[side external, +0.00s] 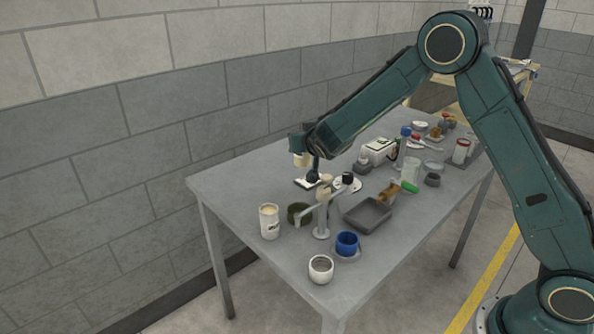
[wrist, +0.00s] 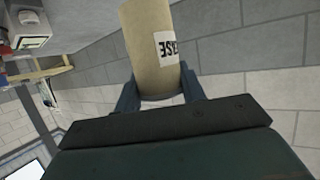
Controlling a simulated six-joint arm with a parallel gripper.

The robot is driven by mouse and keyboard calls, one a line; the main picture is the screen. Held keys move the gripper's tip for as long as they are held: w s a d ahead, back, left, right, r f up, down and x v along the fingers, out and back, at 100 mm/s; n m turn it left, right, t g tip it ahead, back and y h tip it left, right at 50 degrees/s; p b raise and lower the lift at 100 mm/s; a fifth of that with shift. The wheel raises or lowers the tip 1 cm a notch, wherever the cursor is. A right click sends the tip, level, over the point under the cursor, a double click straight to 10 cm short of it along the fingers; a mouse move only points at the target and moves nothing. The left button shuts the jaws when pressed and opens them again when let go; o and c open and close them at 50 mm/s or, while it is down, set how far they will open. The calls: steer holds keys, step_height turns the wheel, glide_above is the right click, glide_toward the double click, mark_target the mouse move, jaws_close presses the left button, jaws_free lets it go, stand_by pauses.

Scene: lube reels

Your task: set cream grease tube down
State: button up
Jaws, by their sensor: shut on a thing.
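The cream grease tube (wrist: 148,38) is held between the two fingers of my gripper (wrist: 158,92) in the wrist view. The tube appears to be above the tabletop, but the exact gap cannot be told.
The grey table (side external: 240,183) has bare room at its far left corner. A cream can (side external: 269,222), a green bowl (side external: 299,214), a lamp-like stand (side external: 322,218), a grey tray (side external: 368,215), a blue cup (side external: 347,243) and a white cup (side external: 320,269) stand nearer. Several items crowd the right.

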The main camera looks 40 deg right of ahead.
steer(key=s+a+r, duration=0.2)
steer(key=s+a, duration=1.5)
steer(key=shift+s+a+n+y, duration=0.2)
steer(key=shift+a+n+y, duration=0.05)
steer(key=shift+n+y, duration=0.05)
step_height(320, 180, down, 14)
steer(key=shift+r, duration=0.1)
steer(key=shift+w, duration=0.1)
